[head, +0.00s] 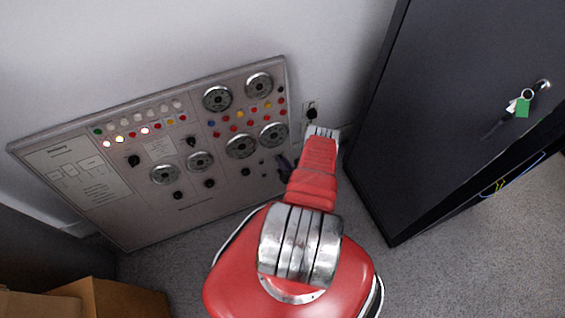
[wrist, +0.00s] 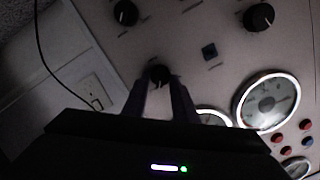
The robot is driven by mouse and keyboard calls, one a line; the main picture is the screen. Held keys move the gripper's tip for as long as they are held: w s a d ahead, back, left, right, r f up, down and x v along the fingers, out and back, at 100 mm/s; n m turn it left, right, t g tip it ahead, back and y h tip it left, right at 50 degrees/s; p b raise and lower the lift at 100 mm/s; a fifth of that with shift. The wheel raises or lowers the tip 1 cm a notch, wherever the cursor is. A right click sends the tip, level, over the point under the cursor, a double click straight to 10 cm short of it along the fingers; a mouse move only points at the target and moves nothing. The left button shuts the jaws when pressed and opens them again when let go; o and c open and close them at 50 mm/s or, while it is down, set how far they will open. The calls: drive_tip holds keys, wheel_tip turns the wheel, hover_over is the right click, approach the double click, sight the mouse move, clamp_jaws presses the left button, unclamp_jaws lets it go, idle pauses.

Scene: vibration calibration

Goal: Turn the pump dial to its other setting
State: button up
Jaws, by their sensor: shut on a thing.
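The grey control panel (head: 110,215) leans at the wall in the head view and carries several black dials, gauges and coloured buttons. In the wrist view my gripper (wrist: 159,84) is shut on a small round black dial (wrist: 158,72), with one finger on each side of it. In the head view my red arm reaches to the panel's right end, and the dark gripper (head: 285,166) is partly hidden behind the arm. The dial it holds cannot be made out there. The dial labels are too small to read, and the held dial's pointer setting cannot be told.
A wall socket (head: 311,112) is beside the panel. A dark cabinet (head: 440,110) stands close on the right; cardboard boxes (head: 105,298) are at lower left.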

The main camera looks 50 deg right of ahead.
drive_tip(key=shift+f+m, duration=0.1)
drive_tip(key=shift+m, duration=0.7)
drive_tip(key=o, duration=1)
drive_tip(key=shift+v, duration=6.85)
drive_tip(key=shift+s+d+f, duration=0.1)
drive_tip(key=shift+f, duration=0.05)
